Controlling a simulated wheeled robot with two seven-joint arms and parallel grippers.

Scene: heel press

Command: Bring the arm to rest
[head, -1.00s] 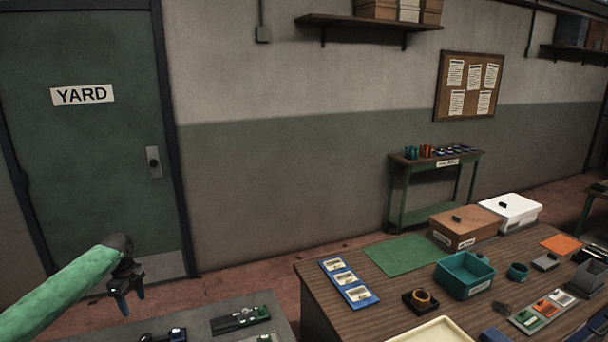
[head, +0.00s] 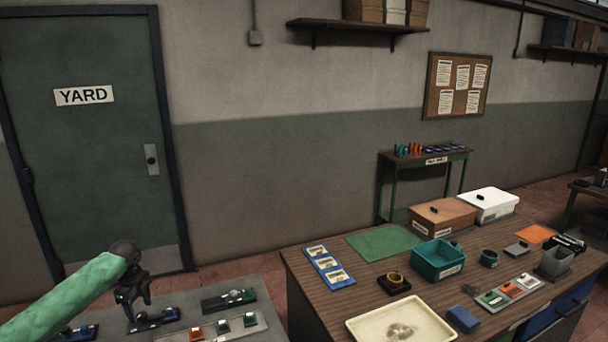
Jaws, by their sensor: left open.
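My left arm, in a green sleeve, comes in from the lower left in the head view. Its dark gripper (head: 134,298) points down with its fingers apart and nothing seen between them. It hangs in front of or above the grey bench (head: 262,292) at the lower left; the exact height is hard to tell. My right gripper is not in view.
The grey bench holds a dark block with green parts (head: 228,300) and a strip with coloured pieces (head: 200,333). The wooden table (head: 330,308) carries a teal bin (head: 437,262), a cream tray (head: 355,325) and lidded boxes. A gap separates bench and table.

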